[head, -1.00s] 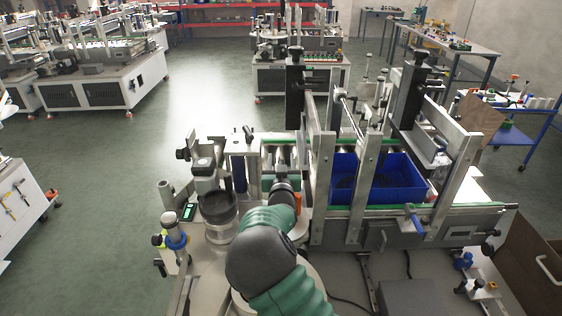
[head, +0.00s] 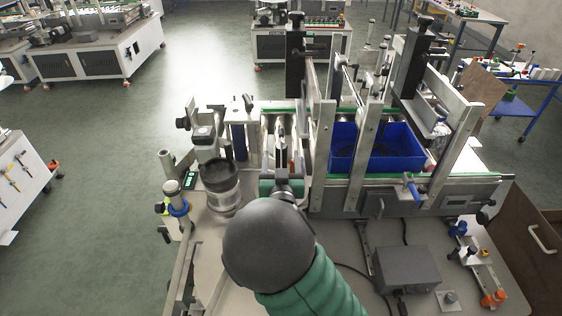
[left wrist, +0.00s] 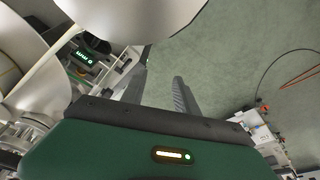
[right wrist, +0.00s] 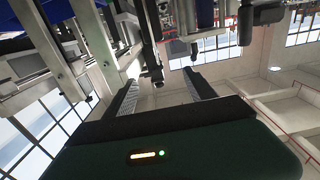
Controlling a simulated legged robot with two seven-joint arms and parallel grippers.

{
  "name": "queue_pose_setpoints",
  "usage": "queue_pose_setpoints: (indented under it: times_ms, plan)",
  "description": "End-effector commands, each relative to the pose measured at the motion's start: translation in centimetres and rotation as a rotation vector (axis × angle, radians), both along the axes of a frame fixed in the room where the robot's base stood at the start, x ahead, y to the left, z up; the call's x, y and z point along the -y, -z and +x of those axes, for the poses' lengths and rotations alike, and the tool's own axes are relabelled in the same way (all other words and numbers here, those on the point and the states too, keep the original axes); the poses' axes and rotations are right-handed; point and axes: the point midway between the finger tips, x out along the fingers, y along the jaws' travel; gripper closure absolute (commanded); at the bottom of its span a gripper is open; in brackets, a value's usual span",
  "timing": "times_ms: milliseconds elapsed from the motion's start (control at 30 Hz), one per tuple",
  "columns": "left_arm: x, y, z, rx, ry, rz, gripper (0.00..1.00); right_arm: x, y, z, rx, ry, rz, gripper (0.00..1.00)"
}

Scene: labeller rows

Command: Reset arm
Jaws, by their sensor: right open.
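My right arm, with its dark round joint and green sleeve, rises from the bottom of the head view. My right gripper (head: 281,148) points away over the near left part of the labelling machine (head: 464,193). In the right wrist view its two fingers (right wrist: 160,92) are spread, with nothing held between them. My left gripper (left wrist: 160,92) shows only in the left wrist view; its fingers are apart and empty, with the green floor beyond.
A blue bin (head: 398,150) sits in the machine between upright metal posts. A dark round roller unit (head: 221,183) stands left of my right gripper. A grey box (head: 407,268) lies on the machine's table at front right. Open floor (head: 90,190) lies to the left.

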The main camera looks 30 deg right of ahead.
Motion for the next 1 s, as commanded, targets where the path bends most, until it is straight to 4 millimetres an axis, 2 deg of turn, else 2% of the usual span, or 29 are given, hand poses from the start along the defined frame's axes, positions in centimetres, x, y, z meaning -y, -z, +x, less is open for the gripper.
queue_pose_setpoints:
  times_ms: [100,200,667,1000]
  plan:
    - [0.0,-0.4,0.0,0.000,0.000,0.000,0.64,-1.0,0.0,-1.4,-0.001,-0.001,0.001,0.35]
    - [0.0,-0.4,0.0,0.000,0.000,0.000,0.64,-1.2,0.0,-1.9,-0.001,0.000,-0.001,0.35]
    - [0.0,-0.6,0.0,0.000,0.000,0.000,0.64,-1.2,-0.2,-2.0,0.001,0.000,-0.001,0.35]
    - [0.0,-7.2,0.0,0.000,0.000,0.000,0.64,-1.3,-6.8,-2.0,0.001,0.000,-0.001,0.35]
